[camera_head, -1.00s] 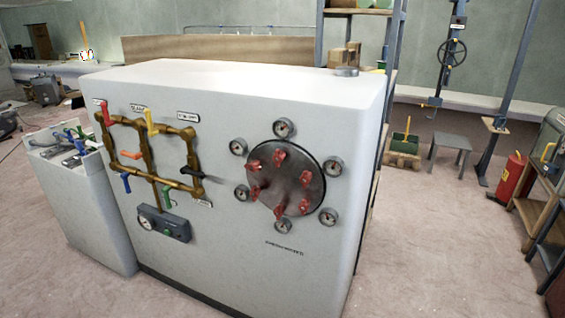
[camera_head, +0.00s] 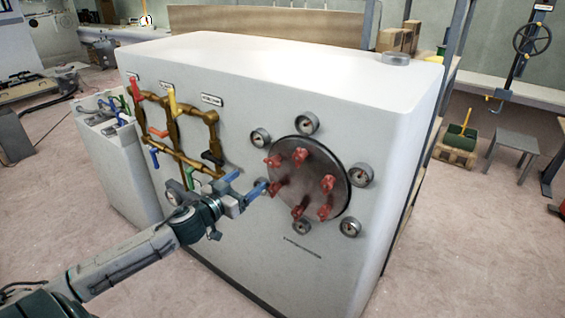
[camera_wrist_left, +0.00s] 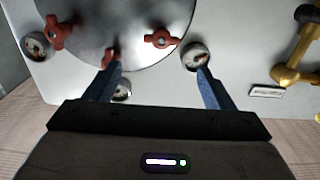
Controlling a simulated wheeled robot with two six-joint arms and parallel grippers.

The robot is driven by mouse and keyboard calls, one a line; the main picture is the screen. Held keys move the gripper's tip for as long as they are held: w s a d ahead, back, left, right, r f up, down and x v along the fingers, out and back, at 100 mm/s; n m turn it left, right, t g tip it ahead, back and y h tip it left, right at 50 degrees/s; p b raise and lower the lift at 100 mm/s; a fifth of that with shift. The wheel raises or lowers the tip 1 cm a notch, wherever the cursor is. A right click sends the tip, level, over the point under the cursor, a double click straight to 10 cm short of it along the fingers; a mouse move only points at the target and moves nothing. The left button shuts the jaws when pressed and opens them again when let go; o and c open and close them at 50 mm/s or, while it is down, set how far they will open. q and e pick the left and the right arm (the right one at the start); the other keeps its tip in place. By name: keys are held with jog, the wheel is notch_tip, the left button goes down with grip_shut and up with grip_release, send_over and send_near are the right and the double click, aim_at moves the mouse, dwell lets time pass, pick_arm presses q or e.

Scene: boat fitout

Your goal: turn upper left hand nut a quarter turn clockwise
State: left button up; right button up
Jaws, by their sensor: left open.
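The upper left red nut (camera_head: 274,160) sits on the dark round plate (camera_head: 306,180), which carries several red winged nuts. My left gripper (camera_head: 252,179) is open and empty, in front of the panel, left of and lower than that nut in the head view. Its blue fingers show no contact with any nut. The left wrist view looks upside down relative to the head view. There a red nut (camera_wrist_left: 160,38) lies beyond and between the open fingers (camera_wrist_left: 160,80); another is partly hidden by the left finger. My right gripper is not in view.
Round gauges (camera_head: 260,137) ring the plate closely; one seems hidden behind my gripper. Brass pipes with coloured valve handles (camera_head: 172,101) stand out left of the plate. The pale cabinet (camera_head: 270,60) fills the middle. Open floor lies in front.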

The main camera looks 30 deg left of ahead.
aim_at(270, 163)
pick_arm(q)
jog(key=shift+w+d, duration=0.15)
jog(key=shift+w, duration=2.45)
jog(key=shift+w+d, duration=0.15)
jog(key=shift+w, duration=2.45)
jog(key=c, duration=1)
